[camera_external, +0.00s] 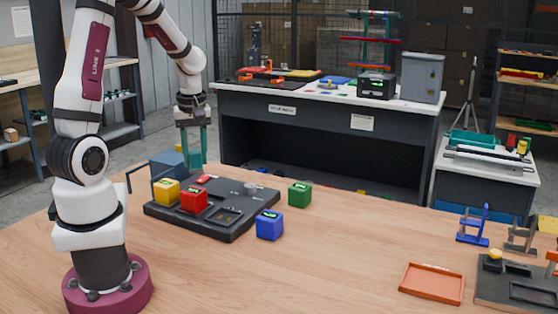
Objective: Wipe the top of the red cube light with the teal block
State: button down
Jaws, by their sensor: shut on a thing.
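The red cube light (194,201) sits on the dark board (228,228), with a small bright mark on its top. My gripper (194,158) is above the back left of the board, behind the red cube in the picture and apart from it. It points down and is shut on the teal block (196,148). The block is small here and hard to tell apart from the teal fingers. The lower end of the gripper is close to a blue-grey box (167,164); I cannot tell whether they touch.
A yellow cube (166,191) stands left of the red one. A green cube (300,195) and a blue cube (269,225) stand by the board's right side. An orange tray (431,284) and blue stand (473,226) are farther right. The table between is clear.

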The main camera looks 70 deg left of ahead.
aim_at(196, 168)
jog(key=shift+f, duration=1.55)
jog(key=shift+s+d+f, duration=0.35)
jog(key=shift+f, duration=0.2)
jog(key=shift+s+d, duration=1.05)
jog(key=shift+w+a+f, duration=0.1)
jog(key=shift+w+a, duration=1.25)
jog(key=shift+w+a+r, duration=0.1)
jog(key=shift+r, duration=4.05)
